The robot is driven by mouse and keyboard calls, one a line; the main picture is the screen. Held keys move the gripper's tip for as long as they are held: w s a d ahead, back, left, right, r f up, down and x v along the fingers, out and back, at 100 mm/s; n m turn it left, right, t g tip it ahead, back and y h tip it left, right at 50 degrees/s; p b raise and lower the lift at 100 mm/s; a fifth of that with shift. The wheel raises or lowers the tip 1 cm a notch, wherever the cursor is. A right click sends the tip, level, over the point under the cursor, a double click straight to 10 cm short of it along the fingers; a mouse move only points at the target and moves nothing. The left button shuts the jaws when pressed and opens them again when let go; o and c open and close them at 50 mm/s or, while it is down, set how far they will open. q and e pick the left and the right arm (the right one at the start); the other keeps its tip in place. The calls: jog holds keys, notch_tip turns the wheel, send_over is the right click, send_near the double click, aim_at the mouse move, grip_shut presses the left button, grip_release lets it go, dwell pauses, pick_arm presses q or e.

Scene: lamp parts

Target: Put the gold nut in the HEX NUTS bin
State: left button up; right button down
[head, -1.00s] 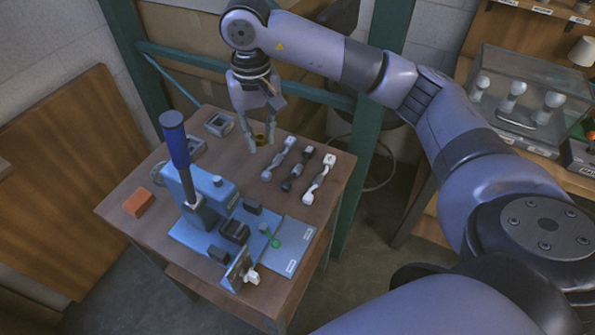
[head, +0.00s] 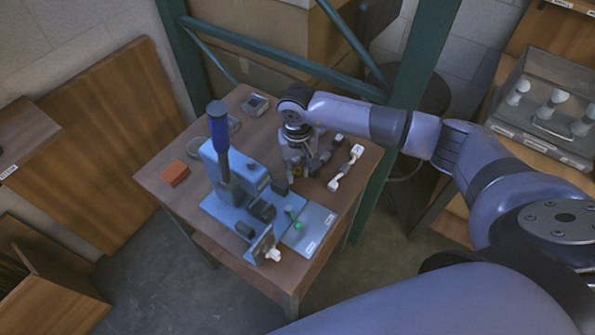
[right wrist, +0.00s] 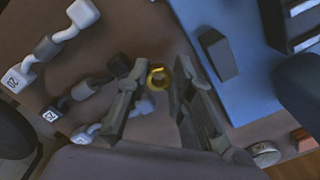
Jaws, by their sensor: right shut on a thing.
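My right gripper (head: 303,168) is over the table beside the blue press, its fingers pointing down. It is shut on the gold nut (right wrist: 152,80), a small gold ring between the fingertips in the right wrist view. In the head view the gold nut (head: 297,171) is a small yellowish spot at the fingertips. I see no readable HEX NUTS label. My left gripper is not in view.
The blue press (head: 236,170) with its tall lever stands just left of the gripper. Jointed white and grey pieces (head: 346,168) lie to its right. An orange block (head: 175,173) lies at the table's left. A green frame post (head: 400,130) rises behind the right edge.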

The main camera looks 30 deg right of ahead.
notch_tip(320, 180, down, 2)
jog(key=shift+f, duration=0.4)
jog(key=c, duration=1.8)
grip_release()
jog(key=shift+r, duration=0.1)
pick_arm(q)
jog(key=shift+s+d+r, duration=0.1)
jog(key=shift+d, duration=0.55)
pick_arm(e)
jog(key=shift+o, duration=0.6)
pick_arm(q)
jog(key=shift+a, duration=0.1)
